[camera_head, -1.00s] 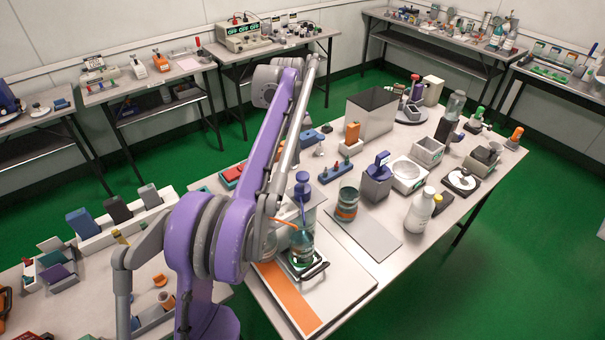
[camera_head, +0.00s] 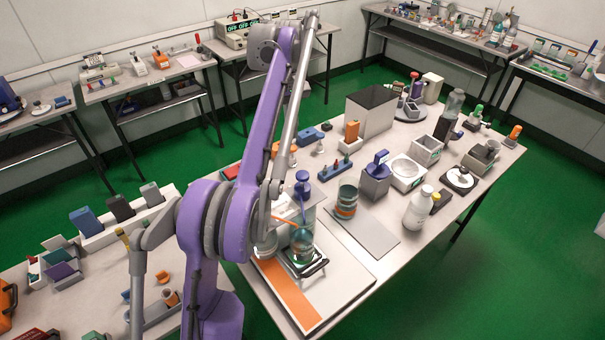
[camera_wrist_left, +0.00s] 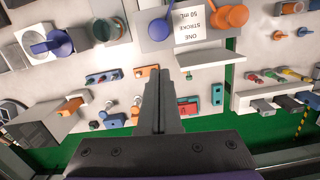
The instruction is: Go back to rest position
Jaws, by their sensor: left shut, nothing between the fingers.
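My left arm (camera_head: 262,150), purple and grey, rises from the lower middle of the head view and bends near the top. Its gripper cannot be made out there. In the left wrist view my left gripper (camera_wrist_left: 163,80) is shut and empty, its fingers together, with the worktop seen beyond them. A bottle with liquid and an orange tube (camera_head: 302,243) stands on a board on the centre table, close to the arm in the head view; I cannot tell the gap. My right gripper is in neither view.
The centre table (camera_head: 395,262) holds a white bottle (camera_head: 418,208), a striped jar (camera_head: 346,202), a grey open box (camera_head: 371,113) and several testers. A near table at lower left carries small blocks (camera_head: 86,221). Green floor is clear right of the centre table.

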